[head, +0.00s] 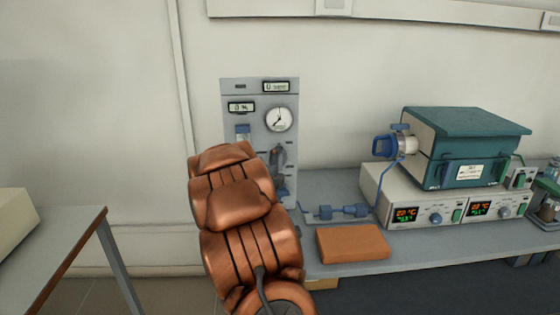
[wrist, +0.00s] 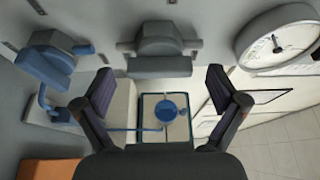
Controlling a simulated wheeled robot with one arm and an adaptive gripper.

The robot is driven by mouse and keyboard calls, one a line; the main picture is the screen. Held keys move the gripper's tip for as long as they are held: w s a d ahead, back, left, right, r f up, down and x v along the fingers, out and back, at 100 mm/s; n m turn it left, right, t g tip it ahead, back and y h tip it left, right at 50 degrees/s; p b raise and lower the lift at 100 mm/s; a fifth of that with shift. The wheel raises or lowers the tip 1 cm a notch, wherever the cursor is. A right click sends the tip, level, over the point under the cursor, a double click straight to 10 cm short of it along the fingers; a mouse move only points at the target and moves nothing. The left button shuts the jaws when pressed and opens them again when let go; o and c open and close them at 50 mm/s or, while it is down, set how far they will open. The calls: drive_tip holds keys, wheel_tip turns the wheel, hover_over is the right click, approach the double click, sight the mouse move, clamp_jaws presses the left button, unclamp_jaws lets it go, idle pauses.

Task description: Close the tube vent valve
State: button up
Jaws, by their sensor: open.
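My gripper (wrist: 160,85) is open and empty in the wrist view, one dark finger on each side. A grey valve body with a blue-grey lower part (wrist: 158,48) lies beyond the gap between the fingertips. A second valve with a blue handle (wrist: 50,57) is to its left. I cannot tell which fitting is the tube vent valve. In the head view, the control panel (head: 232,90) stands behind my copper arm, which hides its lower left part. My gripper shows only as a dark shape at the panel. The teal tube furnace (head: 468,130) has a blue end fitting (head: 384,146).
A round gauge (head: 278,119) is on the panel and is close by my right finger in the wrist view (wrist: 278,40). Blue inline fittings (head: 340,211) and an orange-brown block (head: 352,243) are on the bench. Another table (head: 60,250) is at left, with floor between.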

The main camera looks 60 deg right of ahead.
drive_tip(key=shift+x, duration=1.1)
drive_tip(key=shift+f, duration=0.1)
drive_tip(key=c, duration=1.2)
